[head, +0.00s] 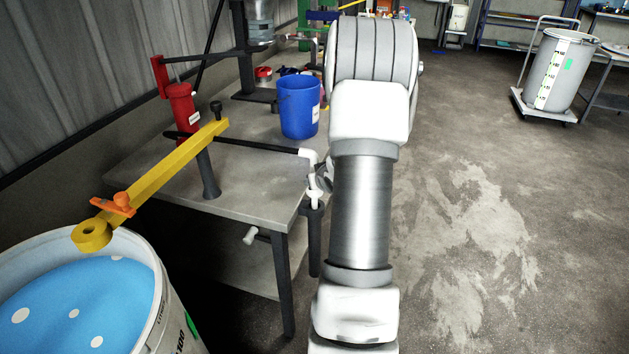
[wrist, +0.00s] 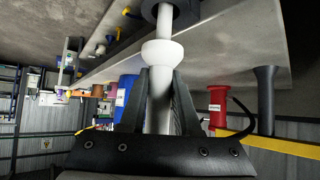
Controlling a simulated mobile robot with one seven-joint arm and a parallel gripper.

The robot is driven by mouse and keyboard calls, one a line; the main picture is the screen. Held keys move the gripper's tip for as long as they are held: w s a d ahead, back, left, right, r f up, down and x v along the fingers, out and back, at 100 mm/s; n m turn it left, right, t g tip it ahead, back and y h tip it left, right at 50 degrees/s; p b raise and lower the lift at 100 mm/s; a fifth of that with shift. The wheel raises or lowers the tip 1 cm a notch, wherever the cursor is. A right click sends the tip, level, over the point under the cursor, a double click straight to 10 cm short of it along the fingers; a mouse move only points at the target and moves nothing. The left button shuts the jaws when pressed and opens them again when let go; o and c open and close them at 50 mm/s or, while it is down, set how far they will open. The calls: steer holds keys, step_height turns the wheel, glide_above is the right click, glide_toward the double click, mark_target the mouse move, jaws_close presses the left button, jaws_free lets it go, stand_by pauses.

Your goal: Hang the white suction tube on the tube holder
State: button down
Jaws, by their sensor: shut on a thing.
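The white suction tube (head: 313,178) stands roughly upright at the front right corner of the table. Its bent top joins a black hose (head: 245,143). In the wrist view, the tube (wrist: 159,105) runs between the fingers of my gripper (wrist: 162,78), which is shut on it. A white collar (wrist: 162,52) sits just past the fingertips. Beyond the collar the tube reaches into the dark ring of the tube holder (wrist: 150,10), with a gap between collar and ring. In the head view, the dark holder (head: 314,235) hangs at the table edge. My arm hides most of the gripper there.
A yellow bar (head: 165,172) on a dark post reaches over a white drum (head: 165,285) of blue liquid. A blue bucket (head: 299,107) and a red cylinder (head: 183,108) stand on the grey table (head: 245,180). The floor to the right is clear up to a drum trolley (head: 545,108).

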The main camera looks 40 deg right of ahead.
mark_target(315, 194)
steer(key=shift+f+b, duration=1.8)
steer(key=shift+f, duration=0.5)
steer(key=c, duration=0.5)
jaws_free()
steer(key=shift+c, duration=0.2)
steer(key=shift+s, duration=0.1)
steer(key=p+v, duration=0.5)
steer(key=v, duration=1.2)
steer(key=shift+r, duration=0.15)
